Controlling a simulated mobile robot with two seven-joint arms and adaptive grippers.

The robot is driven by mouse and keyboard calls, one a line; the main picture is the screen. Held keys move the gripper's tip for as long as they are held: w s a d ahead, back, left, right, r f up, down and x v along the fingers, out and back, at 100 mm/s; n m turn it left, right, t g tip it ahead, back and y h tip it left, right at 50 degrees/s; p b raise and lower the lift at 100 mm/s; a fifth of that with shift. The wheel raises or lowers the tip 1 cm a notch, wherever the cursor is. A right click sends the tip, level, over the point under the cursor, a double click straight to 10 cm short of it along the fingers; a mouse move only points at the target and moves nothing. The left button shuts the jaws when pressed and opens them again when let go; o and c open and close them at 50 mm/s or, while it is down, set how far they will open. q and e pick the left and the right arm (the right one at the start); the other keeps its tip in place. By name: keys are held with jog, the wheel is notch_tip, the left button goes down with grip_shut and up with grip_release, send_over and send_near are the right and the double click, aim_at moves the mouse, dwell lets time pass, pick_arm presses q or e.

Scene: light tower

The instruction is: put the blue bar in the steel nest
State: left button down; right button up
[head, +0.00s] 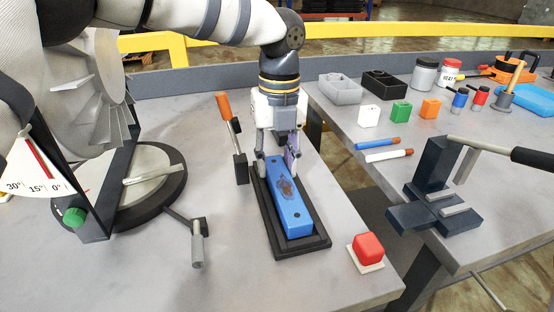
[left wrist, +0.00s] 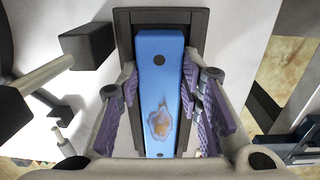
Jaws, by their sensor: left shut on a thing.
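The blue bar (head: 287,207) has a brown blotch and a dark hole near each end. It lies lengthwise in or just over a long, dark, rimmed tray (head: 307,248) on the near table. This tray may be the steel nest; I cannot tell for sure. My left gripper (head: 279,158) points down over the bar's far end and is shut on it, with a finger at each side. In the left wrist view the bar (left wrist: 161,78) shows between the purple finger pads (left wrist: 160,92). Whether the bar touches the tray floor is hidden. My right gripper is not in view.
An orange-handled lever (head: 224,107) stands close left of the tray. A red button (head: 367,250) is at its front right. A dark fixture with a lever (head: 436,190) is on the right table. A round dial stand (head: 145,190) is at left.

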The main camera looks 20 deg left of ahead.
pick_arm(q)
jog(key=c, duration=1.1)
grip_release()
jog(key=r, duration=1.2)
jog(key=shift+w+d+r, duration=0.1)
jog(key=shift+d+r, duration=0.05)
jog(key=shift+d, duration=0.05)
